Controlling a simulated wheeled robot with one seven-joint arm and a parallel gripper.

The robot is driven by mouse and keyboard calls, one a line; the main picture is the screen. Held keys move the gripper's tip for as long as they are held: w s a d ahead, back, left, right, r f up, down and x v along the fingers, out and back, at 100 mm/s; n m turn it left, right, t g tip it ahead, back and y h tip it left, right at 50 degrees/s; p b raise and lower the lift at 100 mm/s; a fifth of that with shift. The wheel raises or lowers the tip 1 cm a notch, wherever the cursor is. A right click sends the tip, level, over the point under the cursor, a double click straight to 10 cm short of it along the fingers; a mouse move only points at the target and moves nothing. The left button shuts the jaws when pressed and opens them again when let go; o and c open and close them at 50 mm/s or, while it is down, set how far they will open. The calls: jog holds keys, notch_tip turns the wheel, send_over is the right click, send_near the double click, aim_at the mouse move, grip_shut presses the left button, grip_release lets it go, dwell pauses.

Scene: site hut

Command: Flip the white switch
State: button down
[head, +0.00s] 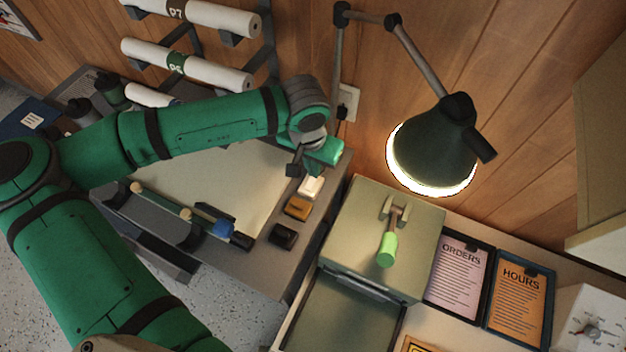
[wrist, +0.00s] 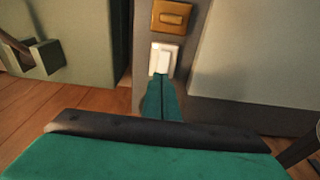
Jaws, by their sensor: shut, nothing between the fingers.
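The white switch (head: 311,187) is a small rocker on the grey strip at the right edge of the drawing board, the farthest of a row of three. In the wrist view the white switch (wrist: 170,57) is just beyond my fingertips. My gripper (wrist: 160,77) is shut and empty, its green fingers together and pointing at the switch's near edge. The tips overlap that edge in the picture; I cannot tell whether they touch. In the head view my gripper (head: 322,163) hangs just above and behind the switch, its tips partly hidden.
An orange switch (head: 297,207) and a black switch (head: 283,235) sit nearer in the same row. A grey-green box with a green-handled lever (head: 387,248) stands to the right. A lit lamp (head: 432,157) hangs over it. Paper rolls (head: 187,64) are on the wall.

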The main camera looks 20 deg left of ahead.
jog(key=shift+s+a+f, duration=0.1)
jog(key=shift+a+f, duration=0.05)
jog(key=shift+a, duration=0.1)
jog(key=shift+d+f, duration=0.1)
jog(key=shift+f, duration=0.2)
jog(key=shift+f, duration=0.5)
dwell(0.4)
jog(key=shift+d, duration=0.1)
jog(key=shift+r, duration=3.55)
